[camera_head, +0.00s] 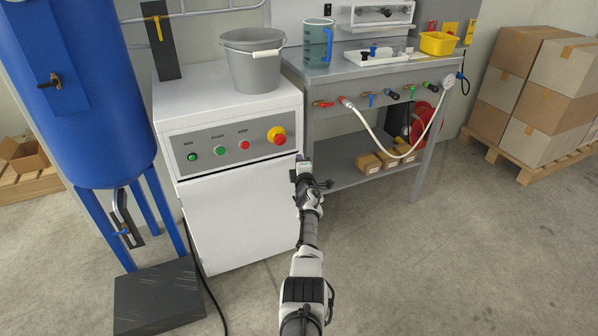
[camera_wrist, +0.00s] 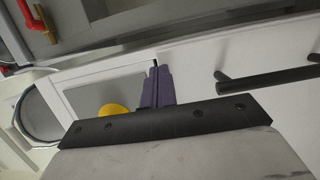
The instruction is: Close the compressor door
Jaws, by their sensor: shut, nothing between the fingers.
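The compressor (camera_head: 225,110) is a white cabinet with a grey control panel. Its plain white door (camera_head: 240,215) fills the lower front, with a thin dark line along its top edge. I cannot tell from this whether the door is fully flush. My gripper (camera_head: 301,160) is at the cabinet's upper right front corner, near the door's top right edge. In the wrist view the dark fingers (camera_wrist: 157,72) are together and empty, close to a white surface. A black bar handle (camera_wrist: 268,80) shows there, apart from the fingers. Whether the fingertips touch anything is unclear.
A grey bucket (camera_head: 254,68) stands on the cabinet. The panel's yellow and red emergency stop (camera_head: 276,135) is close to my gripper. A blue tank (camera_head: 85,95) stands left, a workbench (camera_head: 345,73) with a hanging white hose right.

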